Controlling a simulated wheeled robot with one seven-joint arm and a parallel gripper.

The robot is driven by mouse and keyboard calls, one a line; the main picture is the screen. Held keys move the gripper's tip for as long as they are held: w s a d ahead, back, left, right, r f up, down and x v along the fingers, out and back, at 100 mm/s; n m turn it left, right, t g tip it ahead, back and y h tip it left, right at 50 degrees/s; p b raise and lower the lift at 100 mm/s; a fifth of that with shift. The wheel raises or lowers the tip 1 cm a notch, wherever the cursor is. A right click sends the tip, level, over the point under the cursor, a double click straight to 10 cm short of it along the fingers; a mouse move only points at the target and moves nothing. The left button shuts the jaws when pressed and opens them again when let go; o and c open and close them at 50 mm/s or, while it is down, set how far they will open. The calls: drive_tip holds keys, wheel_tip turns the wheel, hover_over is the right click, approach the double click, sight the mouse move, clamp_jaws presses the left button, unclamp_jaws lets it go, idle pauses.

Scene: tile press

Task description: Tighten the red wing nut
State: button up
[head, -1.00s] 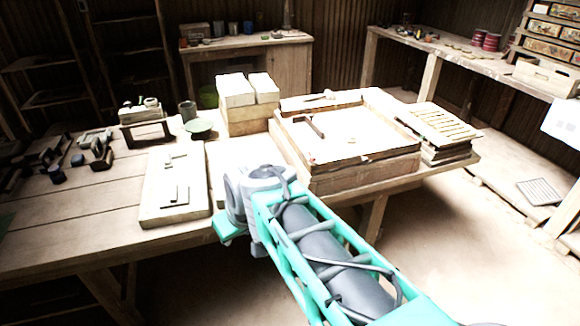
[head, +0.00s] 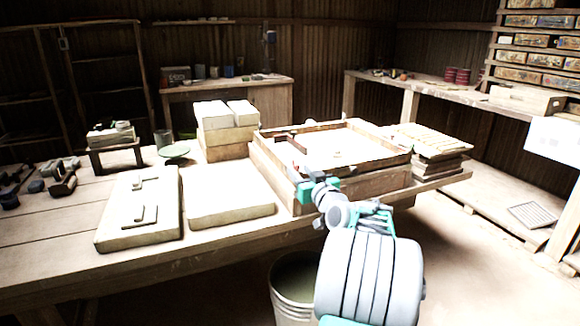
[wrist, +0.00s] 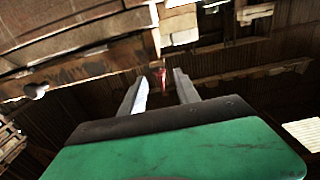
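In the wrist view a small red piece (wrist: 163,78), probably the red wing nut, shows between and beyond my two fingertips; its exact shape is too small and dark to tell. My gripper (wrist: 158,84) is open, its two pale fingers apart, and I see nothing held. In the head view my gripper (head: 306,180) is at the near left side of the large wooden tray frame (head: 360,184). A small dark red spot shows near it there, but I cannot tell what it is. The fingertips are mostly hidden by my wrist in that view.
The table holds a pale slab (head: 228,198), a board with small blocks (head: 120,222), stacked blocks (head: 228,136) and stacked slats (head: 432,146). A metal bucket (head: 292,305) stands below the table's front edge. Open floor lies at the right.

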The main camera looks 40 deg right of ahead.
sight(295, 167)
drive_tip(key=x, duration=0.7)
drive_tip(key=shift+a, duration=0.1)
drive_tip(key=shift+f, duration=0.1)
clamp_jaws()
